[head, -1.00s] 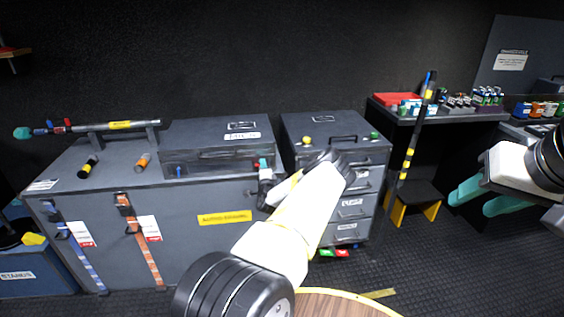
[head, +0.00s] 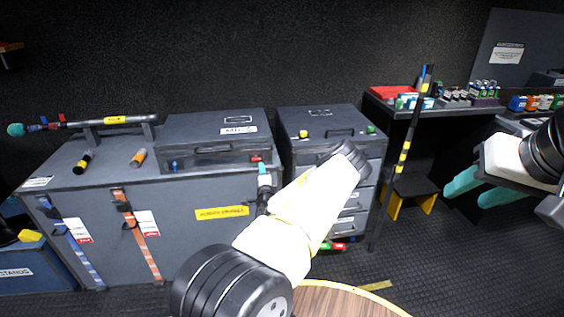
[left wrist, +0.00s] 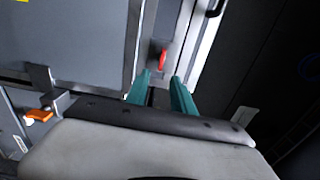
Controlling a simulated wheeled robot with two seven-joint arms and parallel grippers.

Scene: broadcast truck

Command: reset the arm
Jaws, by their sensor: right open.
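My left arm reaches forward across the middle of the head view. Its gripper (head: 264,172) is partly hidden behind its own wrist and shows in front of the right end of a grey case. In the left wrist view its two teal fingers (left wrist: 160,92) stand apart with nothing seen between them. A small red part (left wrist: 162,60) on the grey surface shows just beyond the fingertips. My right gripper (head: 478,187) is at the right side of the head view, its teal fingers apart and empty, in front of the dark desk.
The grey case (head: 215,140) lies on a large grey trunk (head: 190,240). A drawer cabinet (head: 372,170) stands to its right, partly behind my left arm. A striped pole (head: 403,158) stands before the desk (head: 450,115). A round wooden top (head: 345,303) is at the bottom.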

